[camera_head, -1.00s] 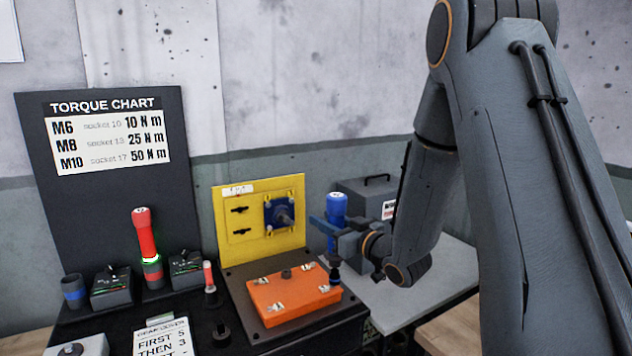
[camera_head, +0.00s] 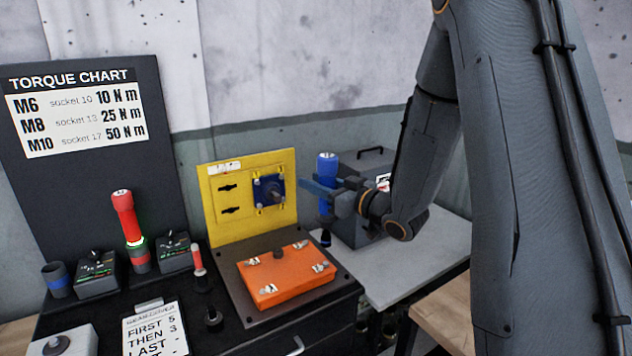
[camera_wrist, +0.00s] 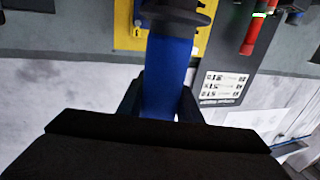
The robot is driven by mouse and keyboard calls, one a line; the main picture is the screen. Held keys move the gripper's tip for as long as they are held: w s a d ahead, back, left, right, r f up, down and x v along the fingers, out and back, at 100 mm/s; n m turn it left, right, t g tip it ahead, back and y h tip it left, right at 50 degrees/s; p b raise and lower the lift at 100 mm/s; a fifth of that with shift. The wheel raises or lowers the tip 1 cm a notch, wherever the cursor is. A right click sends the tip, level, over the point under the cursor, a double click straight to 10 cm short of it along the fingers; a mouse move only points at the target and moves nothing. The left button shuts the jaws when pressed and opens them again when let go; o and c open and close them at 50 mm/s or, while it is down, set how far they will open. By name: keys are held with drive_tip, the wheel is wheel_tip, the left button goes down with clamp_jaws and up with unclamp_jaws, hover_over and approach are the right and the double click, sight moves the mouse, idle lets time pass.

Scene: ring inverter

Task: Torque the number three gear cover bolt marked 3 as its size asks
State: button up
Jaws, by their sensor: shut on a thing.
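My gripper (camera_head: 328,196) is shut on a blue-handled tool (camera_head: 327,168), held upright with its dark end down. The blue handle (camera_wrist: 168,75) also fills the space between the fingers in the wrist view. The tool hangs behind and right of the orange cover (camera_head: 262,294), apart from it. The cover lies on a dark plate and bears small white tags and a dark central knob; the tag numbers are too small to read. The torque chart (camera_head: 75,110) reads M6 socket 10, 10 N m; M8 socket 13, 25 N m; M10 socket 17, 50 N m.
A red tool (camera_head: 125,218) stands in a holder with a green glow, between two dark boxes with dials. A yellow panel (camera_head: 222,225) stands behind the cover. A card (camera_head: 153,325) reads FIRST 5, THEN 3, LAST. A grey case (camera_head: 365,215) stands close behind my gripper.

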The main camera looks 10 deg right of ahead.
drive_tip(key=shift+f+b, duration=1.8)
drive_tip(key=shift+f, duration=0.95)
drive_tip(key=shift+f+b, duration=0.75)
drive_tip(key=shift+f, duration=0.55)
idle(0.4)
drive_tip(key=shift+r, duration=0.15)
wheel_tip(320, 180, up, 5)
drive_tip(key=p, duration=0.3)
drive_tip(key=shift+p, duration=0.35)
idle(0.5)
idle(0.4)
